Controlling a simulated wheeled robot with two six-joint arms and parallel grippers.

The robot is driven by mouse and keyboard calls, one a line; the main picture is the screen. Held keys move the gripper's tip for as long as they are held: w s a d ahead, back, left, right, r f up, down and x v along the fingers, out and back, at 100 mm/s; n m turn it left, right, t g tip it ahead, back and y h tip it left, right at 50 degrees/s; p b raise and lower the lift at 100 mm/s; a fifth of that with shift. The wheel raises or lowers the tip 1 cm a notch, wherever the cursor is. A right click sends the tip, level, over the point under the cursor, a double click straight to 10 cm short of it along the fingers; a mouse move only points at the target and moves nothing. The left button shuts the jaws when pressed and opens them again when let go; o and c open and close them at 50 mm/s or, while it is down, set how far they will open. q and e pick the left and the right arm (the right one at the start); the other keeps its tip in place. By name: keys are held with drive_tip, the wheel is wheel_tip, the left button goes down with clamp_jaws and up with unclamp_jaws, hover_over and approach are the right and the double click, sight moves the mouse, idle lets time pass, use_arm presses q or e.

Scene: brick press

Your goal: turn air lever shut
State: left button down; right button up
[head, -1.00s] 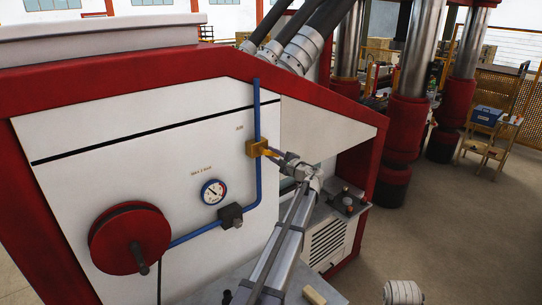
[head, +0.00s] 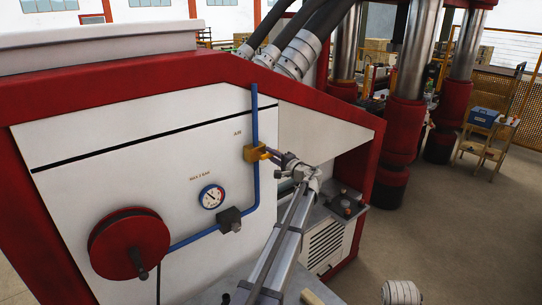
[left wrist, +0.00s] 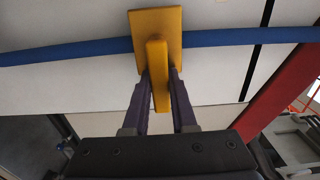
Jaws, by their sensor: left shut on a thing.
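The yellow air valve (head: 254,153) sits on the upright blue pipe (head: 256,110) on the white panel, under the small "AIR" label. Its yellow lever (head: 266,155) sticks out to the right, across the pipe. In the left wrist view the lever (left wrist: 158,80) stands out from the yellow valve plate (left wrist: 172,22), crosswise to the blue pipe (left wrist: 225,38). My left gripper (head: 275,156) is shut on the lever, with one dark finger on each side of it in the left wrist view (left wrist: 160,76). My right gripper is not in view.
A pressure gauge (head: 211,197), a dark block (head: 229,219) on the pipe and a red wheel (head: 130,243) with a handle are lower left on the panel. A red frame edge (head: 310,97) slopes above the lever. Open floor (head: 450,230) lies to the right.

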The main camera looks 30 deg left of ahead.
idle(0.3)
use_arm(q)
drive_tip(key=c, duration=0.7)
unclamp_jaws()
drive_tip(key=v, duration=0.7)
drive_tip(key=shift+s+d, duration=0.2)
drive_tip(key=shift+d, duration=0.15)
